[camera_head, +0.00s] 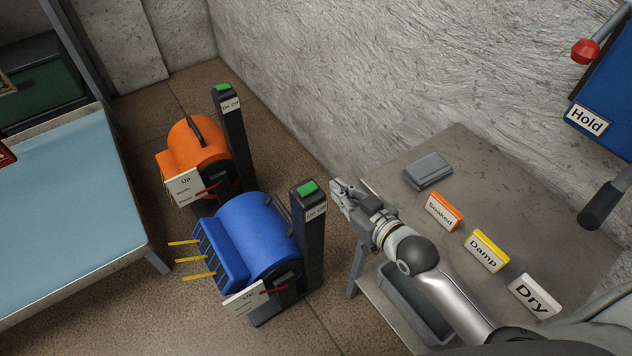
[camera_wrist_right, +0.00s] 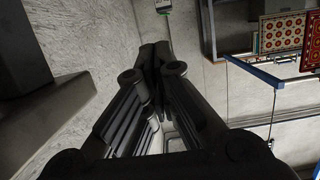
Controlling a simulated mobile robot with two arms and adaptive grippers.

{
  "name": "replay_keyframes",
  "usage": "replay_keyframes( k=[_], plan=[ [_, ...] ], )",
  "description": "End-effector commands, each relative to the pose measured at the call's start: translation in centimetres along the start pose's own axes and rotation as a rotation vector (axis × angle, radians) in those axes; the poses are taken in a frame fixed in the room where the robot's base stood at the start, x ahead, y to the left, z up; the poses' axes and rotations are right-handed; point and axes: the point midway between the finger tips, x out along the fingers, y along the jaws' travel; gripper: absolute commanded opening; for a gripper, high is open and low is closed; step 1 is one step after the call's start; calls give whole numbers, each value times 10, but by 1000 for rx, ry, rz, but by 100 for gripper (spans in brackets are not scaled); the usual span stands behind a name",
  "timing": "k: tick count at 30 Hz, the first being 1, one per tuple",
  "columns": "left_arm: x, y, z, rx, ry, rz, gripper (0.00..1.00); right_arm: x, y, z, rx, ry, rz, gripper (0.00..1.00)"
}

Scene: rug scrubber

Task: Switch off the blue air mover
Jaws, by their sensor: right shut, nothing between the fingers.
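The blue air mover (camera_head: 255,238) stands on the floor in the middle of the head view. A dark post rises at its right side, with a green switch (camera_head: 307,188) on top and an on/off label (camera_head: 316,211) below it. My right gripper (camera_head: 336,188) is shut and empty, just right of the post's top, and looks apart from the switch. In the right wrist view, the shut fingers (camera_wrist_right: 155,55) point up the picture, and a small green-topped object (camera_wrist_right: 163,5) shows at the top edge. My left gripper is not in view.
An orange air mover (camera_head: 197,147) with its own green-topped post (camera_head: 222,87) stands behind the blue one. A grey table (camera_head: 560,190) at the right holds Soaked (camera_head: 444,212), Damp (camera_head: 484,251) and Dry (camera_head: 535,297) signs. A light-blue table (camera_head: 60,210) is at left.

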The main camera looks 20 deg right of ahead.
Motion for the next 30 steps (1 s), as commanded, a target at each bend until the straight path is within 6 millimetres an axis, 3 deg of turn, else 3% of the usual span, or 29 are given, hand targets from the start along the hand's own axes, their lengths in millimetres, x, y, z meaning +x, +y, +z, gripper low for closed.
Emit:
replay_keyframes(
  k=[8,20,24,30],
  plan=[
    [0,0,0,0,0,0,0,26,0,-1,1,2,1,0],
    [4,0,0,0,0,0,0,104,0,0,0,1,1,0],
    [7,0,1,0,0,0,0,106,0,26,0,-5,1,0],
    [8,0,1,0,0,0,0,109,0,38,-1,-2,0,0]
  ],
)
